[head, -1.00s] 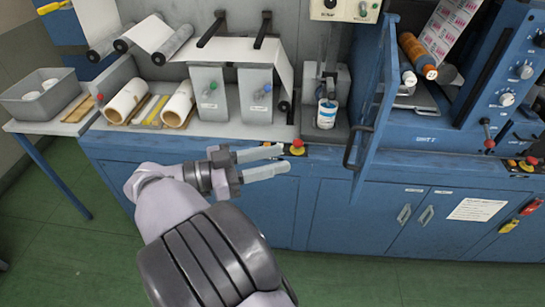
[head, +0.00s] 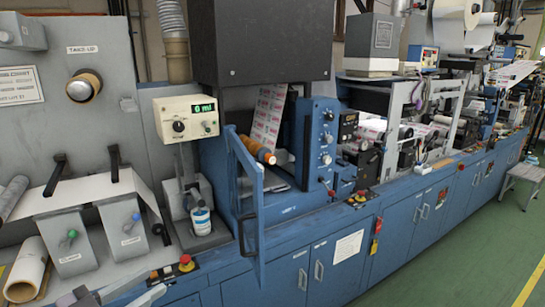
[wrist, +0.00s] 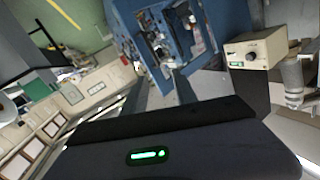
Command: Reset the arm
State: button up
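My gripper (head: 154,284) is at the bottom left edge of the head view, in front of the blue cabinet with the clamp plates. Its two pale fingers stand apart, and I see nothing between them. My arm behind it is mostly cut off by the frame. The wrist view is tilted and does not show the fingertips clearly.
A blue swing guard (head: 247,205) stands out from the machine, right of my gripper. A red stop button (head: 186,262) sits on the near cabinet edge. A small can (head: 201,221) stands on the bench.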

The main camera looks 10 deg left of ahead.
jog(key=w+d+r+m+t+y, duration=0.1)
jog(key=w+d+r+y, duration=0.2)
jog(key=w+d+r, duration=0.4)
jog(key=w+d+r+m+y, duration=0.1)
jog(key=w+d+r+y, duration=0.25)
jog(key=w, duration=0.55)
jog(key=d+r+n+y, duration=0.3)
jog(key=d+r+y, duration=0.2)
jog(key=d, duration=0.3)
jog(key=s+d+f+n+g, duration=0.1)
jog(key=s+d+f+g, duration=0.2)
jog(key=s+d+f, duration=0.3)
jog(key=s+d+f+g+h+b, duration=0.1)
jog(key=s+d+f+g, duration=0.3)
jog(key=s+d+f, duration=0.3)
jog(key=s+d+f+n+g, duration=0.1)
jog(key=s+d+f+g, duration=0.2)
jog(key=s, duration=1.2)
jog(key=d+f, duration=0.3)
jog(key=d, duration=0.1)
jog(key=shift+f+n+h, duration=0.15)
jog(key=shift+n+h, duration=0.15)
jog(key=shift+h, duration=0.05)
